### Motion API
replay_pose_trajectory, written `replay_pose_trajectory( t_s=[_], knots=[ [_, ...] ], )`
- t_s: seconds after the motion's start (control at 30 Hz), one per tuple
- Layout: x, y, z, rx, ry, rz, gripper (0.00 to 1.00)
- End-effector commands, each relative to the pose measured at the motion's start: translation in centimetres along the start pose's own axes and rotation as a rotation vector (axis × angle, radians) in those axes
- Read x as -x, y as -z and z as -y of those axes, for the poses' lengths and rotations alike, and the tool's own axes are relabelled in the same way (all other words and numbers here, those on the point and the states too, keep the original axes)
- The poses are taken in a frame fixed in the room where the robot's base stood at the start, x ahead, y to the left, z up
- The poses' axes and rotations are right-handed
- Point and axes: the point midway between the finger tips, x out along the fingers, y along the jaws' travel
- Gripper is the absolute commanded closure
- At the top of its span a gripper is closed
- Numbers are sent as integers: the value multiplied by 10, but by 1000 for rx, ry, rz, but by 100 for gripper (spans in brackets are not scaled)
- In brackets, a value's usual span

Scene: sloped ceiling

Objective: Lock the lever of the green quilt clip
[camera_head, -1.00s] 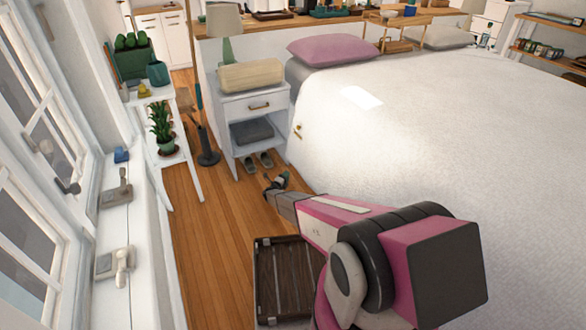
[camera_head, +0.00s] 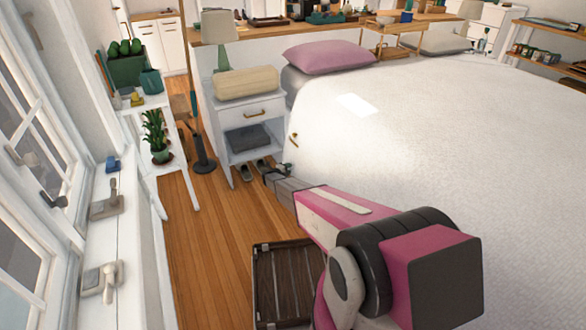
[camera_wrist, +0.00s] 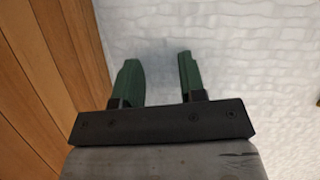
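My gripper (camera_head: 276,172) is at the far end of my pink and grey arm, low beside the near left side of the bed. In the wrist view its two green fingers (camera_wrist: 158,80) are spread apart with nothing between them. White quilt (camera_wrist: 225,45) shows beyond the fingertips. I cannot make out a green quilt clip or its lever in either view. A small brass-coloured piece (camera_head: 294,139) sits on the quilt's left edge near the bedside table, a little above my gripper in the picture; I cannot tell what it is.
The white bed (camera_head: 430,140) fills the right. A white bedside table (camera_head: 250,107) stands beyond my gripper, with slippers at its foot. A dark slatted case (camera_head: 285,282) lies below my arm.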

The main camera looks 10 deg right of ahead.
Motion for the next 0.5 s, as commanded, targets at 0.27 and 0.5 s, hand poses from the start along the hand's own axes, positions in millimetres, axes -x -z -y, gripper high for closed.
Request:
replay_pose_trajectory(
  t_s=[0.27, 0.5],
  knots=[
    [-43, -1, 0, -1, 0, -1, 62],
    [-48, 0, 0, 0, 0, 0, 62]
  ],
)
